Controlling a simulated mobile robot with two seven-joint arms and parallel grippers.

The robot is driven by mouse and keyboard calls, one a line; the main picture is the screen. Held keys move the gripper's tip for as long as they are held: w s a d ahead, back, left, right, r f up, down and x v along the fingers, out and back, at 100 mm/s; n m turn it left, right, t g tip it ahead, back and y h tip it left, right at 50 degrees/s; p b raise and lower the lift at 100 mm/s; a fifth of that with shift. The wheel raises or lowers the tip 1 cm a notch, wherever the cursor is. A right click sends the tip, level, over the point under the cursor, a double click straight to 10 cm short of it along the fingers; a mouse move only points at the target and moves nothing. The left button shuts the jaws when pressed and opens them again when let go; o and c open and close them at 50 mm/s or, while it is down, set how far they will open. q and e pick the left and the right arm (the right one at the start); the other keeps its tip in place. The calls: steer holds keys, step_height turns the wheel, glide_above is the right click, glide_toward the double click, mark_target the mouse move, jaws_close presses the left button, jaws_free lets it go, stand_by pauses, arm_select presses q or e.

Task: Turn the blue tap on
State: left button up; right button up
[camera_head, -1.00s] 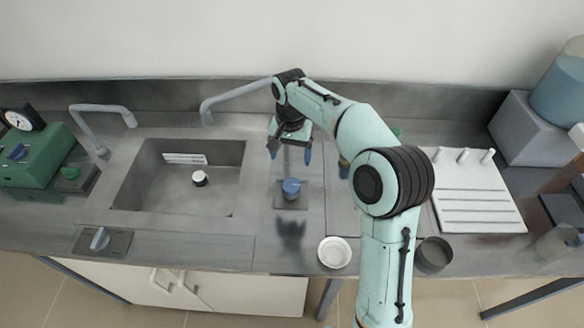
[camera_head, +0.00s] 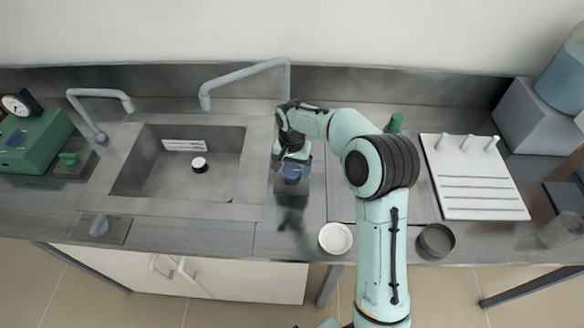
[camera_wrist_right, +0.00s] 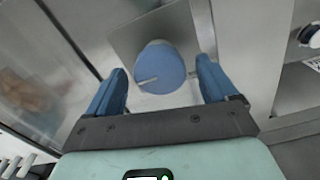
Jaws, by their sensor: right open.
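The blue tap (camera_head: 292,174) is a round knob on a flat metal plate on the counter, right of the sink. My right gripper (camera_head: 292,167) is low over it, pointing down and open. In the right wrist view the blue tap (camera_wrist_right: 160,66) has a pale line on its top and sits between the two blue fingers of my right gripper (camera_wrist_right: 162,78). Gaps show on both sides of it, so the fingers do not appear to touch it. My left gripper is not in view.
The sink (camera_head: 140,178) lies to the left, with a bent grey spout (camera_head: 240,75) behind it. A white dish (camera_head: 335,238), a dark cup (camera_head: 436,240) and a white rack (camera_head: 475,200) stand to the right.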

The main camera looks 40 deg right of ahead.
steer(key=shift+c, duration=0.3)
steer(key=c, duration=1)
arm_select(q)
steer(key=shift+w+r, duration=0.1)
arm_select(e)
steer(key=shift+n, duration=0.4)
steer(key=n, duration=0.2)
steer(key=shift+n+p, duration=0.3)
steer(key=shift+p, duration=0.05)
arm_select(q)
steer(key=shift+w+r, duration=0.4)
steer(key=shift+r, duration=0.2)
arm_select(e)
steer(key=shift+n, duration=1.9)
